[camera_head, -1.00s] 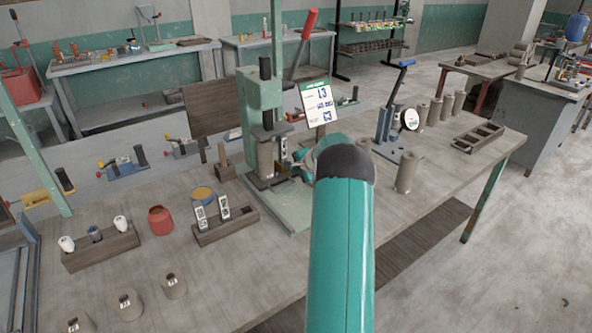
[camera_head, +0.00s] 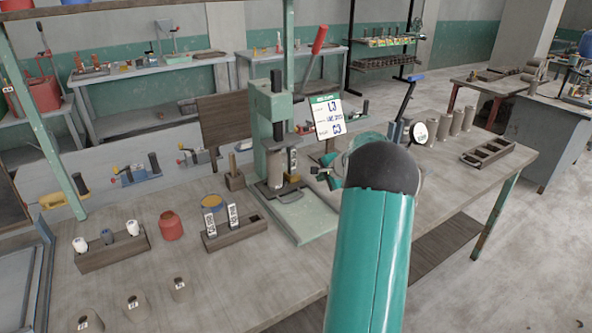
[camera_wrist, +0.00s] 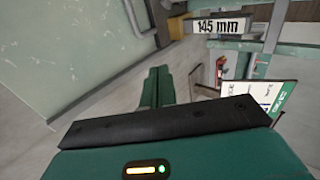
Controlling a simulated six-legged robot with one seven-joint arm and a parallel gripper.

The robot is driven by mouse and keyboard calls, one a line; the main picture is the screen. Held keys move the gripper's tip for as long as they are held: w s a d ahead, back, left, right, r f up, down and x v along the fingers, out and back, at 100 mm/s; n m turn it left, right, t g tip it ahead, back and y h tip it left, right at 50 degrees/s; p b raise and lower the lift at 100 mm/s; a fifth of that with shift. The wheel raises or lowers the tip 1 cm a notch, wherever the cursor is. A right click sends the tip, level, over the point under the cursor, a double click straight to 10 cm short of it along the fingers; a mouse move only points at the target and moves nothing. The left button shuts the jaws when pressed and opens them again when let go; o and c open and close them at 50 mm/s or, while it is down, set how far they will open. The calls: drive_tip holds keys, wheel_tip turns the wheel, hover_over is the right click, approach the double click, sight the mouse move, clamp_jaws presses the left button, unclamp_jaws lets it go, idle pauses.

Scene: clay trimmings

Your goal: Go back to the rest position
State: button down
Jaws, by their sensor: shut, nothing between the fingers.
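My gripper (camera_head: 319,173) is small in the head view, partly hidden behind my own teal arm, just right of the green hand press (camera_head: 277,110). In the wrist view its green fingers (camera_wrist: 155,88) lie together with nothing between them. A grey-brown clay cylinder (camera_head: 275,168) stands under the press ram. An upright label (camera_head: 292,161) stands right beside it, apart from my gripper. In the wrist view a label reading 145 mm (camera_wrist: 218,26) shows at the top.
The workbench (camera_head: 215,290) holds a rack with two upright labels (camera_head: 235,232), a red jar (camera_head: 171,226), a rack of white-topped pieces (camera_head: 112,250) and several clay pieces. A blue-handled tool (camera_head: 404,105), clay cylinders (camera_head: 457,120) and a slotted tray (camera_head: 487,152) stand right.

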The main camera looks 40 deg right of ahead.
drive_tip(key=w+a+r+n+y, duration=0.15)
drive_tip(key=a+r, duration=0.25)
drive_tip(key=a, duration=0.4)
drive_tip(key=w+a+r+n, duration=0.2)
drive_tip(key=a+r+n, duration=0.15)
drive_tip(key=a, duration=0.45)
drive_tip(key=s+a+r+n+g+y, duration=0.1)
drive_tip(key=s+a+r+n, duration=0.2)
drive_tip(key=a, duration=0.7)
drive_tip(key=s+a+r+n+g+y, duration=0.1)
drive_tip(key=s+a+r+n, duration=0.2)
drive_tip(key=a, duration=0.6)
drive_tip(key=s+a+n+g+h, duration=0.1)
drive_tip(key=s+a+n, duration=0.8)
drive_tip(key=s+a, duration=0.9)
drive_tip(key=s, duration=0.3)
drive_tip(key=shift+a+r+g, duration=0.15)
drive_tip(key=shift+a+g, duration=0.1)
drive_tip(key=shift+g, duration=0.05)
